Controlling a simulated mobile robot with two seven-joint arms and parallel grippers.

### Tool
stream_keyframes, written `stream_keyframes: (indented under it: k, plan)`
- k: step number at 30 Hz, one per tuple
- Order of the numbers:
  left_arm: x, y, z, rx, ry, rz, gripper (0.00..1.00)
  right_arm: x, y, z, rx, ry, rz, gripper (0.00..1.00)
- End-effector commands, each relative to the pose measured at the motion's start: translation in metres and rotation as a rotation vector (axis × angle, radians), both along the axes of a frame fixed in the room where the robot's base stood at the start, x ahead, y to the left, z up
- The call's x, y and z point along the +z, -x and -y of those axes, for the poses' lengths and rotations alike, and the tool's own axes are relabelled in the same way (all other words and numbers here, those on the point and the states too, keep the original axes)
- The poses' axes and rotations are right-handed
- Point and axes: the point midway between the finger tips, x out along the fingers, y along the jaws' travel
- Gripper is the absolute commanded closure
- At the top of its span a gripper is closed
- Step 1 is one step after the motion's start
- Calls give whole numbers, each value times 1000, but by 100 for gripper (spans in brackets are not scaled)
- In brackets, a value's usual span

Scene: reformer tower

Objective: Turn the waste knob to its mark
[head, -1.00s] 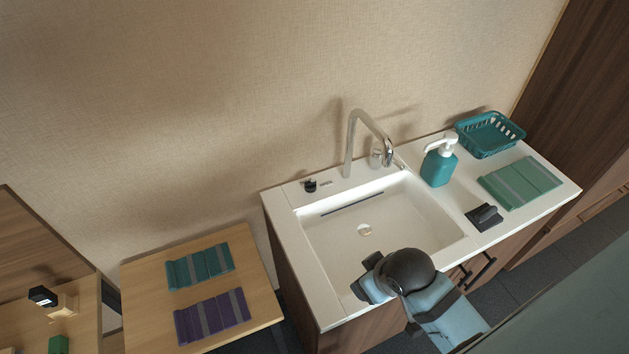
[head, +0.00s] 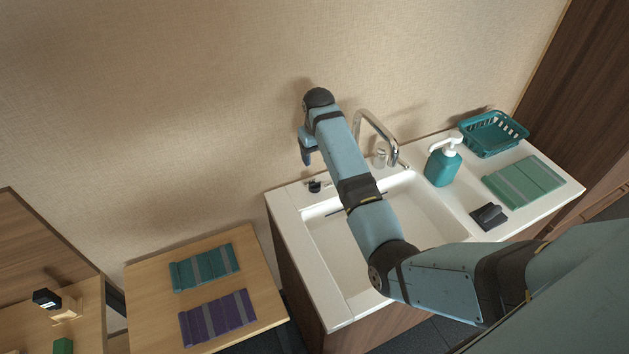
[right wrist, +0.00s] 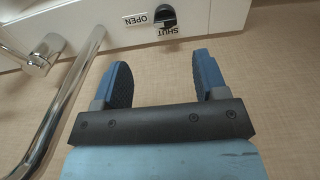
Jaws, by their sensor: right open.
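The waste knob (head: 314,187) is a small black knob on the white sink's back-left rim. In the right wrist view the knob (right wrist: 165,17) sits beside the printed words OPEN and SHUT. My left gripper is not in view.
The chrome faucet (head: 365,125) stands right of the knob, close to my right arm, and also shows in the wrist view (right wrist: 72,95). A teal soap bottle (head: 441,168), a teal basket (head: 478,143) and a black holder (head: 489,216) are farther right. The wall is behind.

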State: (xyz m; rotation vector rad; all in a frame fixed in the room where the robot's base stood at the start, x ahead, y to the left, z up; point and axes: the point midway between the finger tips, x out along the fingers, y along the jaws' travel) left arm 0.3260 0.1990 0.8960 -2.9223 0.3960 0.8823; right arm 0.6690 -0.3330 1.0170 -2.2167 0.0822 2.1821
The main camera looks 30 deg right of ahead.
Motion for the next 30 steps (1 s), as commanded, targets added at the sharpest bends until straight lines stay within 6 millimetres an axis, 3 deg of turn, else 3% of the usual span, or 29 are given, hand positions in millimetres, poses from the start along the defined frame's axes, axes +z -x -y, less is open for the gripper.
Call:
stream_keyframes:
  k: [4,8,24,30]
  plan:
    - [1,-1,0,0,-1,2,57,10,-16,-2,0,-15,-14,34]
    - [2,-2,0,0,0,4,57,4,-18,-3,1,-17,-20,34]
    - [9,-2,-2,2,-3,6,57,-100,-17,-3,1,-17,-19,34]
    - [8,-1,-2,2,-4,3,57,-121,-18,-3,1,-16,-17,34]
